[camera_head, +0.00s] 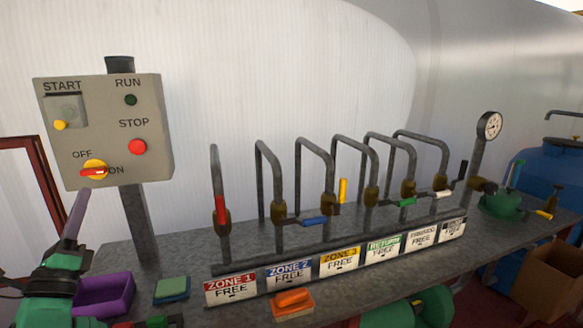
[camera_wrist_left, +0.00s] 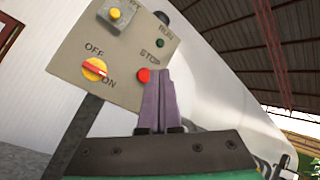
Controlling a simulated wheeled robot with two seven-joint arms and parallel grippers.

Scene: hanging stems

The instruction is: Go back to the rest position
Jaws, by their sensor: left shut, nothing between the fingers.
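My left gripper (camera_head: 80,196) is in front of the lower left of the grey control box (camera_head: 155,130). Its purple fingers are shut together with nothing between them, and they point up in the left wrist view (camera_wrist_left: 156,80). The fingertips appear just below the yellow rotary switch with a red bar (camera_head: 94,171); I cannot tell whether they touch it. The red bar lies roughly level in the head view, between the OFF and ON labels. The switch also shows in the left wrist view (camera_wrist_left: 94,69), left of the fingers. My right gripper is not in view.
A grey bench (camera_head: 185,250) carries several bent pipes with coloured valve levers and a row of zone signs (camera_head: 340,262). A purple tray (camera_head: 105,295), a green-topped sponge (camera_head: 172,289) and an orange-handled brush (camera_head: 292,302) are near its front. A gauge (camera_head: 489,125) stands at right.

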